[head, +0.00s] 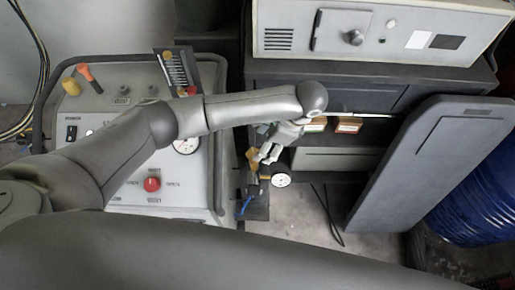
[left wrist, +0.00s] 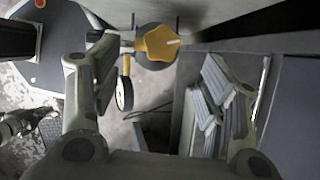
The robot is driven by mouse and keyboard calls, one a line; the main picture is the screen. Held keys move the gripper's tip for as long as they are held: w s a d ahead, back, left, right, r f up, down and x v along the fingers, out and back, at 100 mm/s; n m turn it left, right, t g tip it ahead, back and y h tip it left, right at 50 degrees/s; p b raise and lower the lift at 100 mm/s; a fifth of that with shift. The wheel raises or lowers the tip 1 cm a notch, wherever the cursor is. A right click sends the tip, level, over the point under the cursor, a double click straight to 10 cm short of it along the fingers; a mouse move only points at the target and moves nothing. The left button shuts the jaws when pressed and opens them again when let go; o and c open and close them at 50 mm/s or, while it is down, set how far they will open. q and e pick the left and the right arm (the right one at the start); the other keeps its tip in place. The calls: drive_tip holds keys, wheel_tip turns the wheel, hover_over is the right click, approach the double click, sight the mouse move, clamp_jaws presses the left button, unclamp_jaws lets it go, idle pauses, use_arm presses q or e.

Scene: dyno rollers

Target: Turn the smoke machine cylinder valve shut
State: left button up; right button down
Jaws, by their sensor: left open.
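The cylinder valve has a yellow lobed knob (left wrist: 160,43), seen from above in the left wrist view with a dark round body under it. In the head view the yellow knob (head: 252,157) is partly covered by my left gripper (head: 267,155). My left gripper (left wrist: 160,72) is open, with its fingers spread left and right in the wrist view. The knob appears between and beyond the fingertips, nothing is gripped, and I cannot tell whether a finger touches it. A round gauge (left wrist: 124,95) sits beside the valve. My right gripper is not in view.
A control panel (head: 125,195) with a red button stands on the left. A dark cabinet (head: 375,70) with a shelf of small boxes (head: 348,125) is behind the gripper. A grey leaning panel (head: 435,160) and a blue drum (head: 475,200) are on the right.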

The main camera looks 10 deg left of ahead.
use_arm(q)
drive_tip(key=x, duration=0.4)
drive_tip(key=shift+w+a+f, duration=0.1)
drive_tip(key=shift+a+f, duration=0.05)
drive_tip(key=shift+f, duration=0.2)
drive_tip(key=shift+x, duration=0.95)
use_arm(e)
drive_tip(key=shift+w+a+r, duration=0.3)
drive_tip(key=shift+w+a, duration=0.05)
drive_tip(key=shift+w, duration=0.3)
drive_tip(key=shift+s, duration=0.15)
